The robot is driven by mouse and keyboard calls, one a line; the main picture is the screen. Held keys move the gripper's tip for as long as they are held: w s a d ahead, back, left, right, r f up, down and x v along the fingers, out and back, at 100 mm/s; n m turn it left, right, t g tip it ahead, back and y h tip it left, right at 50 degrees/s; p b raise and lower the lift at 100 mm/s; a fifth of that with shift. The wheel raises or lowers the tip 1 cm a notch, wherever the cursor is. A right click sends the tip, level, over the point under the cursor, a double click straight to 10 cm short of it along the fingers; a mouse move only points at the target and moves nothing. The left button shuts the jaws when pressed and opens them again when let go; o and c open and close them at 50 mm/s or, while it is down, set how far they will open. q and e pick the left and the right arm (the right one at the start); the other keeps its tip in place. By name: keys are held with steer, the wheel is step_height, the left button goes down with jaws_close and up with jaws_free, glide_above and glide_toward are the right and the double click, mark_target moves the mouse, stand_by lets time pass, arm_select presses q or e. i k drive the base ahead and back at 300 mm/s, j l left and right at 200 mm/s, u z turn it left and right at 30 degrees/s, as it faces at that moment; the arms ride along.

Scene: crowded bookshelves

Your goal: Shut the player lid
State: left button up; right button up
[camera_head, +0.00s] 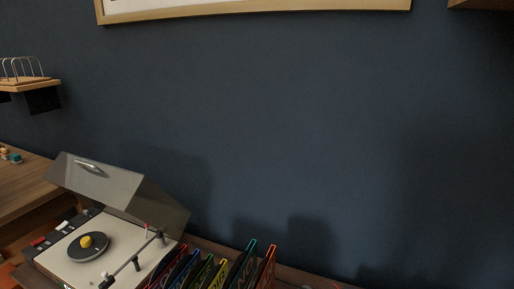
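The record player (72,256) is at the lower left of the head view, with a pale deck, a dark round platter with a yellow centre, and a tonearm on its right. Its grey see-through lid (115,188) stands open, tilted up at the back, with a light handle (88,166) near its upper edge. Neither of my grippers shows in this view. The player's front edge is cut off by the bottom of the picture.
Several colourful record sleeves (222,272) stand upright just right of the player. A wooden table (22,195) is at the left, below a wall shelf (30,85) with a wire rack. A framed picture (255,14) hangs above on the dark blue wall.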

mark_target(137, 185)
steer(key=u, duration=1.25)
steer(key=k+z, duration=0.2)
steer(key=k, duration=0.3)
steer(key=i+j+z, duration=0.25)
steer(key=z, duration=0.2)
steer(key=i+j+z, duration=0.3)
steer(key=z, duration=0.15)
steer(key=i+j+z, duration=0.15)
steer(key=j+z, duration=0.3)
